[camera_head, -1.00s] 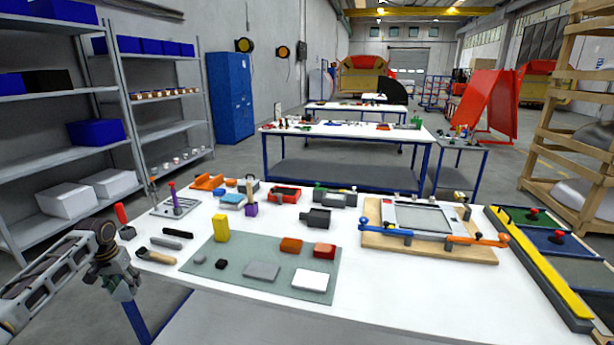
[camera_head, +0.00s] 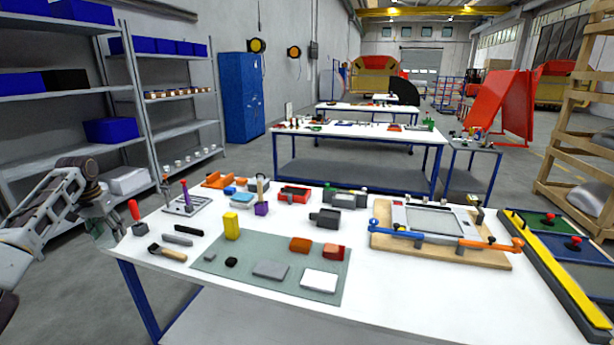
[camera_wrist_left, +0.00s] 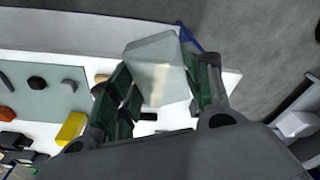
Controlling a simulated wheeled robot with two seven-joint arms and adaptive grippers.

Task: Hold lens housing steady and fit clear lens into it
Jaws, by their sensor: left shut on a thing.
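The clear lens is a pale, see-through block (camera_wrist_left: 157,68) in the left wrist view. My left gripper (camera_wrist_left: 158,88) is shut on it, with a dark green finger on either side. In the head view my left gripper (camera_head: 104,232) is at the table's left edge, beside the red-handled tool; I cannot make out the lens there. A dark grey block with a protruding end (camera_head: 325,219) sits mid-table and may be the lens housing, but I cannot be sure. My right gripper is in neither view.
The white table (camera_head: 400,300) holds a grey-green mat (camera_head: 215,265) with a yellow block (camera_head: 231,226) and several small blocks. A red-handled tool (camera_head: 135,211) stands at the left edge. A wooden-based frame with clamps (camera_head: 440,258) lies right. The front right of the table is clear.

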